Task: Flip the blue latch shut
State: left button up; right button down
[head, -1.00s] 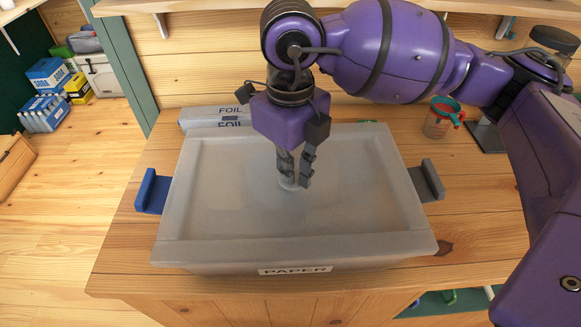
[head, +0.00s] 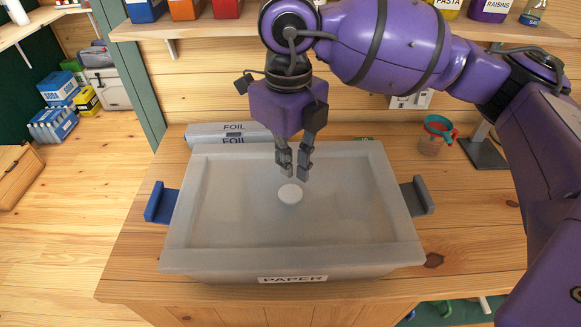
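A grey bin (head: 178,262) with a recessed, slightly see-through lid stands on the wooden counter, with a PAPER label (head: 292,279) on its front. The blue latch (head: 160,203) is on the bin's left side, sticking outward with its end turned up. A grey latch (head: 418,197) sticks out the same way on the right side. A small white round knob (head: 290,194) shows in the middle of the lid. My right gripper (head: 293,176) hangs just above and behind the knob, fingers pointing down, apart and empty. My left gripper is not in view.
FOIL boxes (head: 230,134) lie behind the bin. A clear cup with a red handle and teal rim (head: 436,136) stands at the back right. A shelf (head: 220,27) with colored containers runs above. The counter left of the blue latch is clear.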

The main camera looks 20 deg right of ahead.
aim_at(160, 208)
jog(key=k, duration=1)
